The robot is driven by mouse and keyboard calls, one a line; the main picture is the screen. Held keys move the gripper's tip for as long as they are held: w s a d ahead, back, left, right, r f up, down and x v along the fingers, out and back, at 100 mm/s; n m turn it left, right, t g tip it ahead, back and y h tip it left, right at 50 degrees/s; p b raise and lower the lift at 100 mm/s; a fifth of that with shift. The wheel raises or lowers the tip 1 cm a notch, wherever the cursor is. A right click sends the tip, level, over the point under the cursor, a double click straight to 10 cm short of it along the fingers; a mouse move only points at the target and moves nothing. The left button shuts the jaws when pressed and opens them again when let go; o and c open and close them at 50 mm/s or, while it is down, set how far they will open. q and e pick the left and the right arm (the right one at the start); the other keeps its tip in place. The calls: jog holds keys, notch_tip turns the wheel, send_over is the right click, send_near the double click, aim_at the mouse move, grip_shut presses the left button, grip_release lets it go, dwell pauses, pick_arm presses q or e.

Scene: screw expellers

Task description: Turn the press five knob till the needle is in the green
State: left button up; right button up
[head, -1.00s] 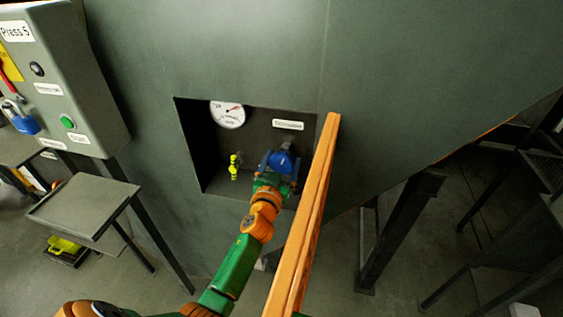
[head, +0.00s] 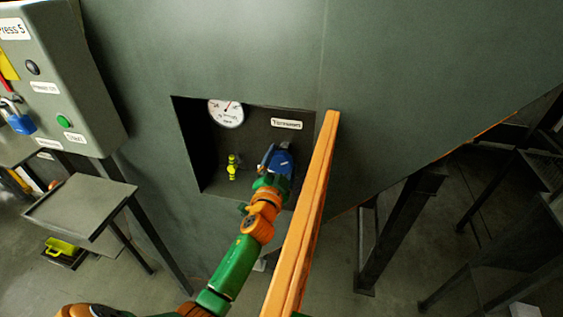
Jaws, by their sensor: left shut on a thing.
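The press knob (head: 283,160) is blue and sits in a dark recess in the grey-green press wall, below a white label. My left gripper (head: 275,168) is shut on the knob, with its fingers partly hidden by the wrist and the knob. A round white gauge (head: 226,113) is at the recess's upper left. Its red needle points up and slightly right. No green band can be made out on its face at this size. My right gripper is not in view.
A small yellow fitting (head: 232,166) stands in the recess, left of the knob. An orange bar (head: 312,205) slants close to the right of my left arm. A grey control box (head: 60,85) marked Press 5 and a small grey stand (head: 80,207) are at left.

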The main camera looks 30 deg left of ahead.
aim_at(281, 165)
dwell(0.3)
pick_arm(q)
jog(key=o, duration=1.1)
jog(key=shift+o, duration=0.2)
jog(key=shift+s, duration=0.1)
jog(key=v, duration=0.7)
